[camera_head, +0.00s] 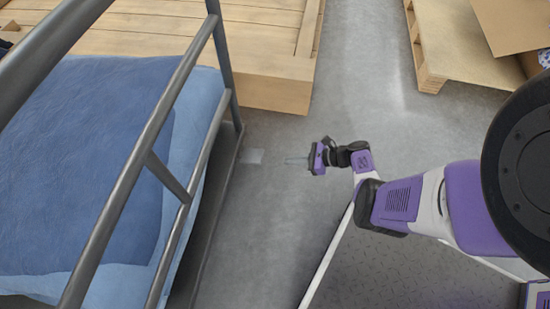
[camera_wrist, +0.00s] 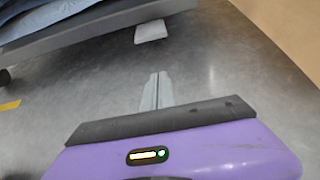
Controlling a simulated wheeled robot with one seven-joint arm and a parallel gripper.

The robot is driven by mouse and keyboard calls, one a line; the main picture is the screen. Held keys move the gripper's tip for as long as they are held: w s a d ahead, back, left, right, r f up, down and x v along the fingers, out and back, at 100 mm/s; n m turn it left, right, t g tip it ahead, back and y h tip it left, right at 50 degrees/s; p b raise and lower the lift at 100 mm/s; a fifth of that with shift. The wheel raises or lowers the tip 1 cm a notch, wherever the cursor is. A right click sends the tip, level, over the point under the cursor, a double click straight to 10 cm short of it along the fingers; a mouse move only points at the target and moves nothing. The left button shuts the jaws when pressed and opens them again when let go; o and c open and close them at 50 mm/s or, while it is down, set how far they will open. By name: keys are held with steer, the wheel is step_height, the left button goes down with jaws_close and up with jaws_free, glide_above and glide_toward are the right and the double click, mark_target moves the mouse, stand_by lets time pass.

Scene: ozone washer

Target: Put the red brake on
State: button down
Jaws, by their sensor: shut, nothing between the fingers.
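My gripper (camera_head: 290,160) is low over the grey floor, to the right of a bed-like frame with grey metal rails (camera_head: 130,175). In the wrist view my gripper (camera_wrist: 157,80) has its two fingers together with nothing between them. In the wrist view this pale piece (camera_wrist: 151,31) lies ahead of the fingers. I cannot see any red brake in either view.
Blue bedding (camera_head: 80,140) lies inside the rails. A wooden platform (camera_head: 210,45) stands behind, and a wooden pallet (camera_head: 465,45) with cardboard is at the back right. The floor (camera_head: 345,95) between them is clear. A dark wheel (camera_wrist: 4,76) shows at the wrist view's left edge.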

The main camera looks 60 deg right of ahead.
mark_target(252, 156)
steer(key=b+x, duration=0.5)
steer(key=x, duration=0.5)
steer(key=shift+r+p, duration=0.9)
steer(key=shift+r, duration=1.2)
